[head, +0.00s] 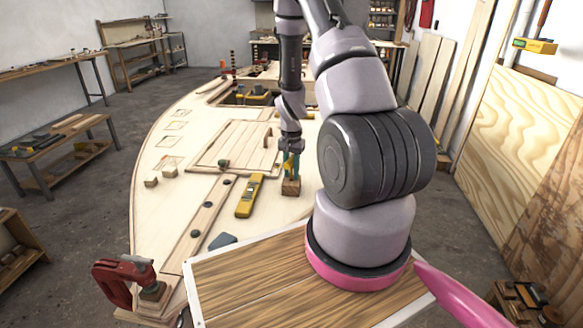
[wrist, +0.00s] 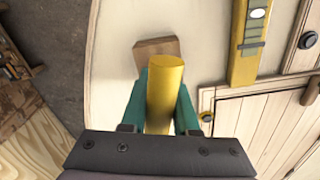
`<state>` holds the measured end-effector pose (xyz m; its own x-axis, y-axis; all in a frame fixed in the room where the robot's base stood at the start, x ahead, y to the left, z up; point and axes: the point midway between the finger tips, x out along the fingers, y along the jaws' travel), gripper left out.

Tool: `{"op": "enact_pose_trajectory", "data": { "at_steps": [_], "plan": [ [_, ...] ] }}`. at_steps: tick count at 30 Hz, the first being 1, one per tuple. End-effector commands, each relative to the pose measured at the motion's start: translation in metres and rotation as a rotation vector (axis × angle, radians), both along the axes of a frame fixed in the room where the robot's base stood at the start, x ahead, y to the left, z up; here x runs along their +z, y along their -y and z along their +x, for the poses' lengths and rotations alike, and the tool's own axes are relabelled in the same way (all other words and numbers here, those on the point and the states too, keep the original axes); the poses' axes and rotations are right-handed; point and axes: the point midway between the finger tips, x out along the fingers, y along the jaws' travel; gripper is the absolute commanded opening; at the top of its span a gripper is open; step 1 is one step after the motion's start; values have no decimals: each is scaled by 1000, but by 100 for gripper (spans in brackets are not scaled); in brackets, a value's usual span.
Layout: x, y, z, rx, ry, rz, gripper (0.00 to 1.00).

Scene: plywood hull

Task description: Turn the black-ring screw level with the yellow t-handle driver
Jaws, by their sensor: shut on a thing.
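My gripper (head: 290,165) has teal fingers shut on the yellow t-handle driver (wrist: 165,85). In the wrist view its handle is a thick yellow bar between the fingers. In the head view only a little yellow shows between them. A small wooden block (head: 291,187) lies just below the fingers, and it also shows in the wrist view (wrist: 156,47). Whether the driver touches the block is hidden.
A yellow spirit level (head: 249,195) lies between the block and the plank with several dark round fittings (head: 208,205). A hatch panel (head: 232,146) lies beyond; a brass ring (wrist: 206,116) is at its corner. A red clamp (head: 122,280) stands at the near left edge.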

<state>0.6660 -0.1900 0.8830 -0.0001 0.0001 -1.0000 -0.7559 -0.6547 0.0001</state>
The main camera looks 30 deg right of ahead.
Motion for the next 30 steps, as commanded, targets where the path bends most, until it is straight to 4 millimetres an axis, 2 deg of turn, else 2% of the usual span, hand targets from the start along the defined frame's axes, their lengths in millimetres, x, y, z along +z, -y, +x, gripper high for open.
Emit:
{"op": "enact_pose_trajectory", "data": {
  "at_steps": [5, 12, 18, 30],
  "plan": [
    [16, 0, 1, 0, 3, -2, 0],
    [65, 0, 2, 2, 6, -2, 0],
    [95, 0, 1, 1, 3, 0, 0],
    [133, 0, 1, 1, 3, 0, 0]
  ]
}}
